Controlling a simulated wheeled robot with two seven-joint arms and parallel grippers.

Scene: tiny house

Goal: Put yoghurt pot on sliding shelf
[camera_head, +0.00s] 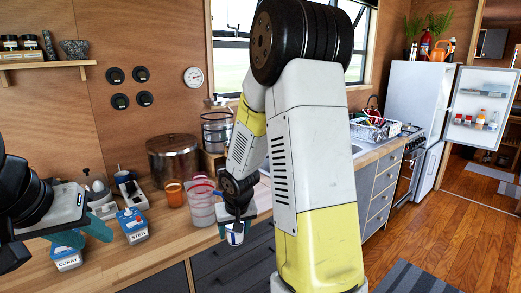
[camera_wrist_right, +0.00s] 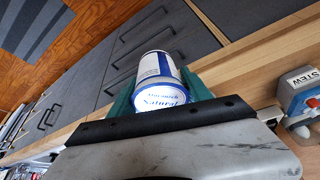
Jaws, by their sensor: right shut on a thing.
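The yoghurt pot (camera_head: 235,237) is small, white and blue. My right gripper (camera_head: 236,224) is shut on it and holds it by the front edge of the wooden counter, before the grey drawers. In the right wrist view the pot (camera_wrist_right: 157,75) sits between the teal fingers (camera_wrist_right: 160,95), its blue-lettered end towards the camera. My left gripper (camera_head: 84,236) is open and empty over the counter's left part, near the labelled tubs. I cannot make out a sliding shelf; the fridge (camera_head: 418,92) at the far right has its door open, but its inside is hidden.
A dish rack (camera_head: 372,130) stands by the sink. The wooden floor (camera_head: 425,225) at right is mostly free.

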